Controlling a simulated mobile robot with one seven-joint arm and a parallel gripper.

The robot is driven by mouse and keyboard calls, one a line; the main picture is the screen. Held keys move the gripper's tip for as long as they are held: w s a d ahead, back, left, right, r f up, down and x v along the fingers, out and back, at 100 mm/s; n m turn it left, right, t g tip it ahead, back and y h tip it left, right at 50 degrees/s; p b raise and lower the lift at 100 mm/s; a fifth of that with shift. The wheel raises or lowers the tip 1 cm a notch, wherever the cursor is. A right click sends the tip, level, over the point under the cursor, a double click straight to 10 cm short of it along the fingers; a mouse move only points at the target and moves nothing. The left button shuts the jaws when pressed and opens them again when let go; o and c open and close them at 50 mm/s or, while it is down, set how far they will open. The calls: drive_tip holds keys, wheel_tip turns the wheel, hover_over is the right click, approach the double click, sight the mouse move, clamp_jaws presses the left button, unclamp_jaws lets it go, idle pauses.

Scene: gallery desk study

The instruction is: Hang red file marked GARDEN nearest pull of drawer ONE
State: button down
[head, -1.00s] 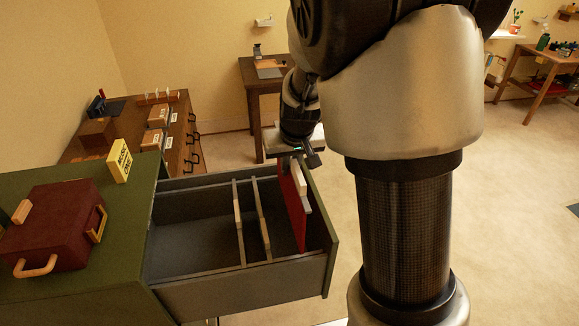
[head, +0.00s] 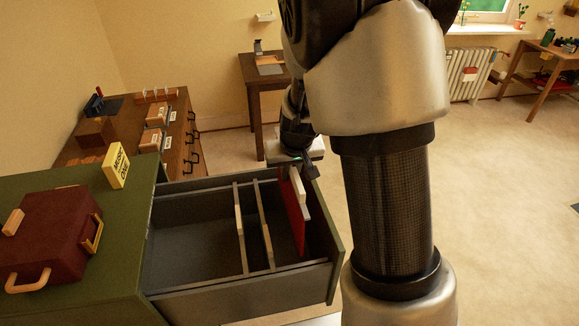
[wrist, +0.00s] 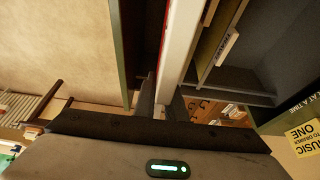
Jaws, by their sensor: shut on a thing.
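My gripper (head: 299,168) is shut on the red file (head: 298,222) by its pale top edge, which shows between the fingers in the wrist view (wrist: 180,45). The file hangs upright, crosswise in the open grey drawer (head: 190,283), just inside the front panel (head: 328,225). It is closer to that panel than the two pale-topped pieces (head: 240,225) (head: 264,228) farther in. I cannot tell whether it rests on the rails. The file's GARDEN mark is not readable, and the drawer's pull is hidden.
On the green cabinet top (head: 40,183) are a dark red case (head: 50,238) and a yellow sign (head: 116,168). A wooden drawer chest (head: 178,128) with card boxes stands behind, a small table (head: 262,80) farther back.

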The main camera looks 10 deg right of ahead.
sight(295, 201)
wheel_tip(295, 201, down, 20)
drive_tip(key=b, duration=1.6)
drive_tip(key=shift+r+b, duration=0.25)
drive_tip(key=shift+b, duration=0.15)
drive_tip(key=c, duration=1.7)
unclamp_jaws()
drive_tip(key=shift+c, duration=0.2)
drive_tip(key=p+v, duration=0.5)
drive_tip(key=v, duration=1.2)
drive_tip(key=shift+r+p, duration=0.25)
drive_tip(key=shift+p, duration=0.15)
drive_tip(key=shift+r, duration=0.1)
drive_tip(key=shift+y, duration=0.5)
drive_tip(key=s+p+v, duration=0.1)
drive_tip(key=v, duration=0.3)
drive_tip(key=a+p+v, duration=0.1)
drive_tip(key=v, duration=0.4)
drive_tip(key=s+f+p+v, duration=0.1)
drive_tip(key=v, duration=0.3)
drive_tip(key=shift+s+a+r+p, duration=0.25)
drive_tip(key=shift+s+a+p, duration=0.05)
drive_tip(key=shift+s+p, duration=0.1)
drive_tip(key=s+r+t+h+p, duration=0.1)
drive_tip(key=s+r+p, duration=0.1)
drive_tip(key=s+r, duration=0.5)
drive_tip(key=s, duration=0.3)
drive_tip(key=shift+s+d+p, duration=0.25)
drive_tip(key=shift+s+p, duration=0.05)
drive_tip(key=shift+p, duration=0.05)
